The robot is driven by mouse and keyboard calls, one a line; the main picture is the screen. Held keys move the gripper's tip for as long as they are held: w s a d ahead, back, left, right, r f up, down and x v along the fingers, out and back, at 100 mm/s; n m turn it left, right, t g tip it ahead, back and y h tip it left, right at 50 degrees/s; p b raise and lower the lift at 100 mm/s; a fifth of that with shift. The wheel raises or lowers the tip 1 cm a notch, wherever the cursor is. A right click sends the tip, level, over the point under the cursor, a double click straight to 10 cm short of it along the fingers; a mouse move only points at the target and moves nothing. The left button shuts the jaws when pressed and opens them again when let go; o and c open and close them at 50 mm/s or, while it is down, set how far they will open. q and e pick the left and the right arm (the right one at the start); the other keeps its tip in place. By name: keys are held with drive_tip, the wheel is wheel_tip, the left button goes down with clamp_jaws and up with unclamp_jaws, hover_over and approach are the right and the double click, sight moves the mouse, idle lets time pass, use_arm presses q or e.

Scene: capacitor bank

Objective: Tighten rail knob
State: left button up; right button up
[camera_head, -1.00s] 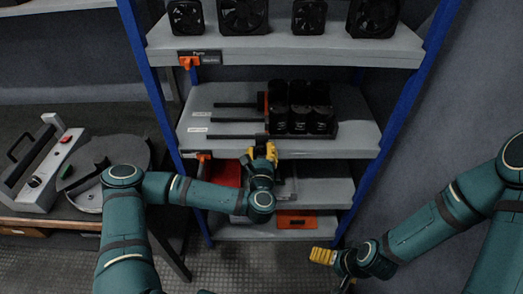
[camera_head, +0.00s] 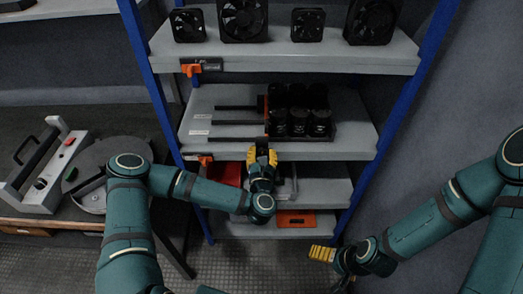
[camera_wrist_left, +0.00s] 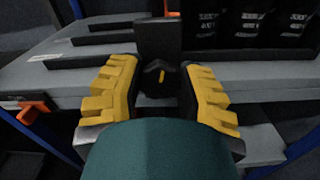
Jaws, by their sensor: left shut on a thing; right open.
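The rail knob (camera_wrist_left: 159,78) is black with a small yellow mark, and it sits at the front edge of the shelf between my left fingers in the left wrist view. My left gripper (camera_head: 262,150) is shut on it, with yellow fingers on both sides. A black upright block (camera_wrist_left: 160,38) stands directly behind the knob. In the head view my left gripper hides the knob. Black rails (camera_head: 238,123) run along the shelf left of the black cylindrical capacitors (camera_head: 298,124). My right gripper (camera_head: 322,254) is open and empty, low at the right, away from the shelves.
Fans (camera_head: 243,18) stand on the upper shelf (camera_head: 300,52). Orange clips (camera_head: 191,70) sit on the shelf fronts at the left. A red bin (camera_head: 230,173) is on the lower shelf. A side table at the left holds a round grey device (camera_head: 105,165). Blue posts (camera_head: 408,85) flank the shelves.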

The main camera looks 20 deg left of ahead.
use_arm(q)
drive_tip(key=m, duration=0.1)
drive_tip(key=m+p, duration=0.1)
drive_tip(key=m, duration=0.2)
drive_tip(key=shift+w+r+m+p, duration=0.1)
drive_tip(key=shift+r+m+p, duration=0.15)
drive_tip(key=shift+m+p, duration=0.1)
drive_tip(key=m+p, duration=0.1)
drive_tip(key=m, duration=0.2)
drive_tip(key=shift+m, duration=0.35)
drive_tip(key=m+p, duration=0.1)
drive_tip(key=m, duration=0.3)
drive_tip(key=shift+f, duration=0.1)
drive_tip(key=shift+m, duration=1.5)
drive_tip(key=shift+f+p, duration=0.1)
drive_tip(key=shift+p, duration=0.2)
drive_tip(key=o, duration=1.2)
drive_tip(key=shift+d+f, duration=0.1)
